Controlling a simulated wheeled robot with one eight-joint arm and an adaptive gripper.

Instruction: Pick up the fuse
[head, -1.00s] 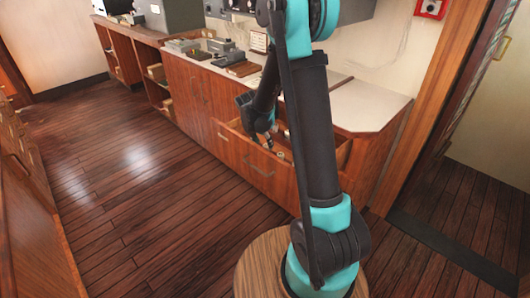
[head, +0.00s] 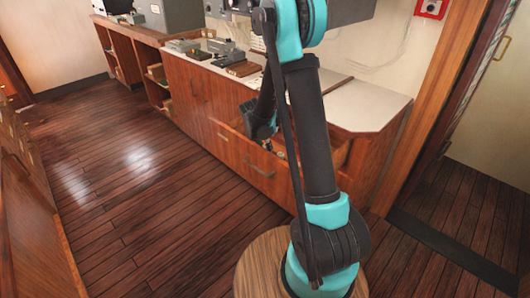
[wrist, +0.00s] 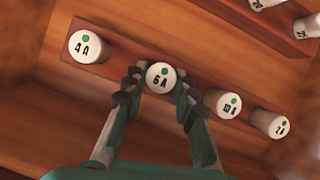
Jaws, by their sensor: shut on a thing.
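In the wrist view, a white fuse marked 6A (wrist: 160,78) with a green dot sits between the two fingertips of my gripper (wrist: 158,88). The fingers are shut on its sides. It is in line with its neighbours along a reddish wooden strip (wrist: 197,92); I cannot tell whether it is still seated there. Similar fuses marked 4A (wrist: 88,46), 10A (wrist: 228,103) and 2A (wrist: 270,124) stand along the same strip. In the head view, my gripper (head: 266,143) reaches into an open drawer (head: 240,150), and the fuses are hidden or too small to see.
More white fuses (wrist: 307,27) stand on another strip at the top right of the wrist view. The drawer walls enclose the fingers. In the head view, a counter (head: 360,108) with instruments stands above the drawer. The wooden floor (head: 130,180) at left is clear.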

